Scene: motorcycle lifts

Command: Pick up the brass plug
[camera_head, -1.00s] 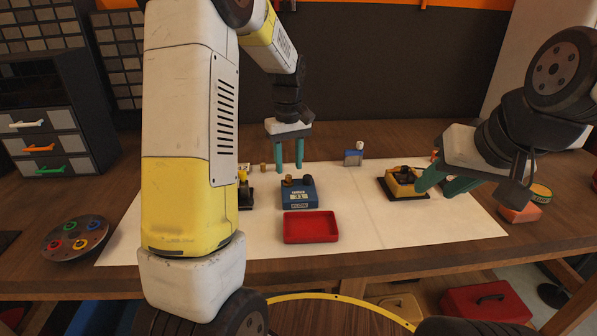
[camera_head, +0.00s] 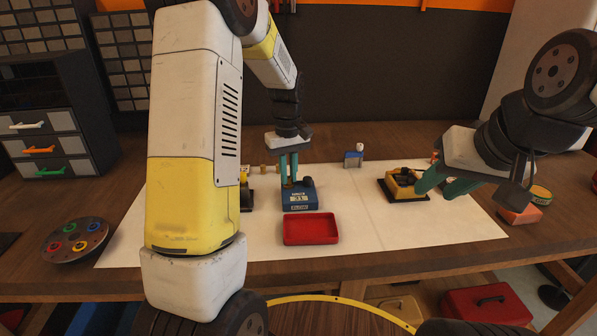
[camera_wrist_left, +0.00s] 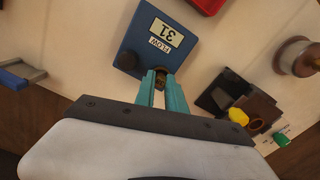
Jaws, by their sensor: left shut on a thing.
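The blue block (camera_head: 300,196) with a label stands upright on the white mat, behind the red tray. It also shows in the wrist view (camera_wrist_left: 150,45). The brass plug (camera_wrist_left: 160,73) is at the near edge of the block in the wrist view, between my left fingertips. My left gripper (camera_head: 289,180) points down over the left part of the block and is shut on the plug. The fingers hide most of the plug, and I cannot tell whether it is clear of the block. My right gripper (camera_head: 438,188) is open and empty beside the yellow fixture.
The red tray (camera_head: 311,229) lies in front of the block. The yellow fixture (camera_head: 402,184) sits on a dark base to the right. A small blue-and-white item (camera_head: 353,158) stands behind. A round dish with colored rings (camera_head: 75,240) is at left. The mat's front right is clear.

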